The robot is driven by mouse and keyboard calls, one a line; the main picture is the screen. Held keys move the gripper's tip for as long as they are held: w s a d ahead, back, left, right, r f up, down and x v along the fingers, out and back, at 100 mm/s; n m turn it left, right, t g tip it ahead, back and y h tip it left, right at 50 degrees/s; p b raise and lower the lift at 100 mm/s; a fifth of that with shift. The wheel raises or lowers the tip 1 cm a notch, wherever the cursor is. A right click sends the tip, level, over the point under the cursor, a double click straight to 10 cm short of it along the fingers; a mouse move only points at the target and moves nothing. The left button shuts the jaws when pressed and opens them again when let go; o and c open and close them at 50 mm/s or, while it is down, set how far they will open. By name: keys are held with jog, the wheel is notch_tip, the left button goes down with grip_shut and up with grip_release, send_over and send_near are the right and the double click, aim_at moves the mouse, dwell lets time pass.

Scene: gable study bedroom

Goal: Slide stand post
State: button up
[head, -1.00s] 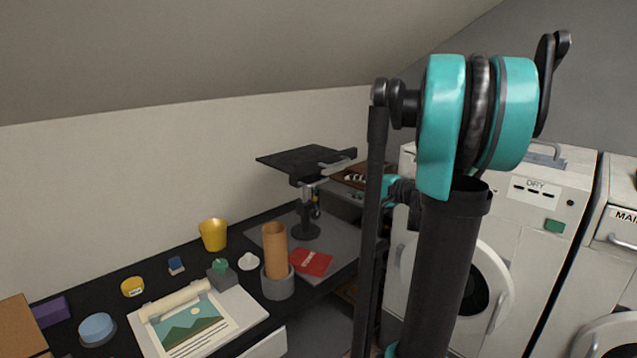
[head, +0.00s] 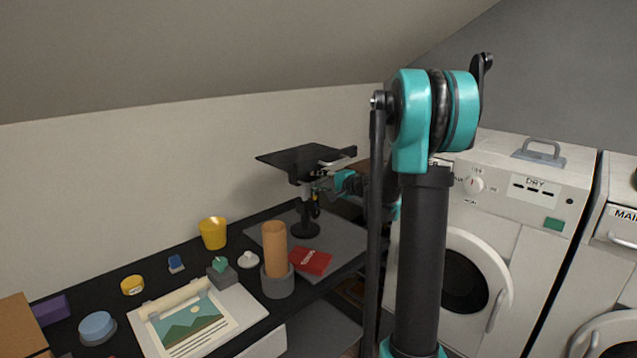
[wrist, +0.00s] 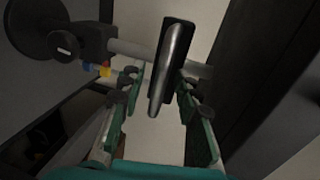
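The stand has a black tilted top (head: 300,160) on an upright post (head: 306,205) with a round base (head: 305,231), on the dark desk. In the wrist view a dark collar with a knob (wrist: 68,46) and a silver rod (wrist: 140,50) show, seen sideways, with a dark disc (wrist: 36,25) at left. A silver bar-like handle (wrist: 169,75) shows between my fingers. My gripper (head: 324,186) is beside the post, below the top; in the wrist view its fingers (wrist: 160,92) are apart. I cannot tell whether they touch anything.
On the desk (head: 262,217) near the stand are a red booklet (head: 310,262), an orange cylinder in a grey holder (head: 277,284), a yellow cup (head: 213,233) and a picture sheet (head: 190,325). White washing machines (head: 500,220) stand at right. A sloped ceiling hangs above.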

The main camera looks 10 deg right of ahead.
jog(key=shift+w, duration=0.1)
jog(key=shift+a, duration=0.1)
jog(key=shift+c, duration=0.3)
grip_shut()
jog(key=shift+f, duration=0.1)
